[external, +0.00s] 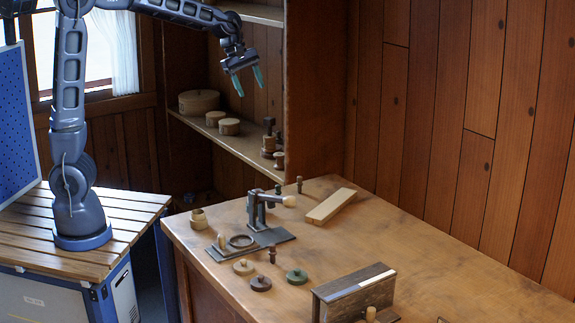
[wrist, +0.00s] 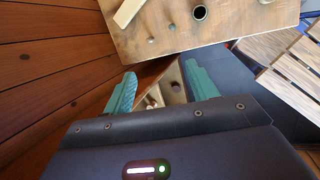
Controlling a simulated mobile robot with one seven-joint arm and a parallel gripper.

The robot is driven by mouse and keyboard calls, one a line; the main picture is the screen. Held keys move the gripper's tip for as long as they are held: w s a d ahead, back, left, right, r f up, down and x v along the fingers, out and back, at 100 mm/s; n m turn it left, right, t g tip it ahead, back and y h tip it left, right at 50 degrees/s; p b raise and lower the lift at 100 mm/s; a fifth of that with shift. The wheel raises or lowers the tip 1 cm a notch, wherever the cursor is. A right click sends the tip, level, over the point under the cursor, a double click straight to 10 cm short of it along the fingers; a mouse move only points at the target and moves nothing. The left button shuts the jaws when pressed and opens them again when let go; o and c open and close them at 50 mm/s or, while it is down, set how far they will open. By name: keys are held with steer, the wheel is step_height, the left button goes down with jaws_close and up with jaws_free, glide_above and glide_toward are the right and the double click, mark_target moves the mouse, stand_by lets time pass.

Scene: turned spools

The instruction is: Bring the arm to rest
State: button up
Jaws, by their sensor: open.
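My gripper (external: 248,82) is raised in the air, in front of the wooden shelf unit and well above the workbench. Its two green fingers are apart with nothing between them. In the wrist view my gripper (wrist: 160,90) also shows open and empty, with the bench top (wrist: 215,18) beyond it. My arm rises from its blue base on the slatted cart and bends over at the top towards the shelves.
The workbench (external: 450,243) holds a dark press-like tool (external: 260,208), a pale wooden block (external: 330,206), several small turned pieces and a dark wooden box (external: 355,290). A shelf (external: 225,138) behind carries round boxes. A blue pegboard (external: 15,125) stands left of my arm.

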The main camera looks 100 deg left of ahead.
steer(key=s+d+r+m, duration=0.1)
steer(key=s+d+m, duration=0.25)
steer(key=d, duration=0.45)
steer(key=s+d+m+h, duration=0.1)
steer(key=s+d+m, duration=0.1)
steer(key=d+m, duration=0.4)
steer(key=s+d+r+m, duration=0.1)
steer(key=s+d+m, duration=0.15)
steer(key=d, duration=0.65)
steer(key=s+d+f+m, duration=0.2)
steer(key=s+d+m, duration=0.5)
steer(key=s+d+f+m+y, duration=0.1)
steer(key=s+d+f+m, duration=0.2)
steer(key=s+d+m, duration=0.3)
steer(key=shift+s+d+f+m, duration=0.2)
steer(key=shift+s+d+m, duration=0.25)
steer(key=shift+s, duration=0.4)
